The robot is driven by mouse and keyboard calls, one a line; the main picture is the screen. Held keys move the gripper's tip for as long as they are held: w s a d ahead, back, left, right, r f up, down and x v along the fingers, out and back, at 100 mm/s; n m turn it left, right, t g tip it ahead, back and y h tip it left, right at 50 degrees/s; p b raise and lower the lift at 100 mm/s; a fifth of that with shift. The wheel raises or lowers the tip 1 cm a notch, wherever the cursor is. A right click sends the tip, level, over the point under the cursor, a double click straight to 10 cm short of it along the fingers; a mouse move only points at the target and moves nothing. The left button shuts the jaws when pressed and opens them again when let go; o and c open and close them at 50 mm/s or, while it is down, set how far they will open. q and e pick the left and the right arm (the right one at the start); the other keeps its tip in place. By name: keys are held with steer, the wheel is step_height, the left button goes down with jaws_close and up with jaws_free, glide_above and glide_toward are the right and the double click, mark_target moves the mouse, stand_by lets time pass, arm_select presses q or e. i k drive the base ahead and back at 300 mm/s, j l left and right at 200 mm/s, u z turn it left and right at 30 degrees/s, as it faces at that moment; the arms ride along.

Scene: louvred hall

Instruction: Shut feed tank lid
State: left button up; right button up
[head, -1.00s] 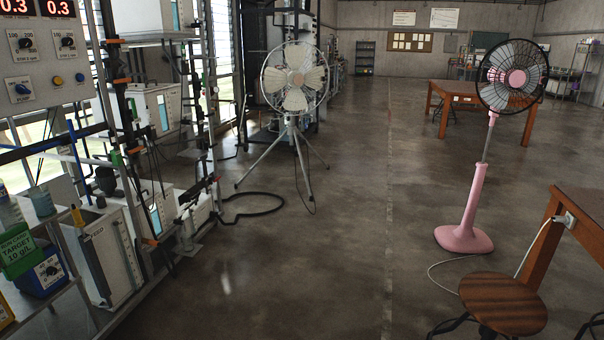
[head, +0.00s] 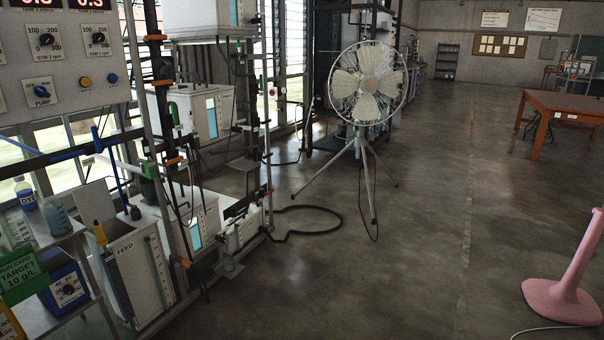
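The feed tank (head: 145,265) is a white box with a "FEED" label, standing on the floor at the lower left of the head view. Its lid (head: 97,205) appears to be the pale panel standing raised at the tank's back left edge, so the top looks open. The inside of the tank is mostly hidden from this angle. Neither of my grippers shows in the view.
A shelf at the left holds bottles (head: 57,216), a green run card (head: 22,276) and a blue device (head: 65,287). A metal frame post and tubing stand beside the tank. A tripod fan (head: 367,85) and black hose (head: 310,220) are beyond. The middle floor is clear.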

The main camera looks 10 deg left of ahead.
mark_target(93, 201)
steer(key=i+u, duration=0.3)
steer(key=i, duration=0.2)
steer(key=i+u, duration=0.3)
steer(key=i, duration=0.2)
steer(key=i+u, duration=0.4)
steer(key=i, duration=0.7)
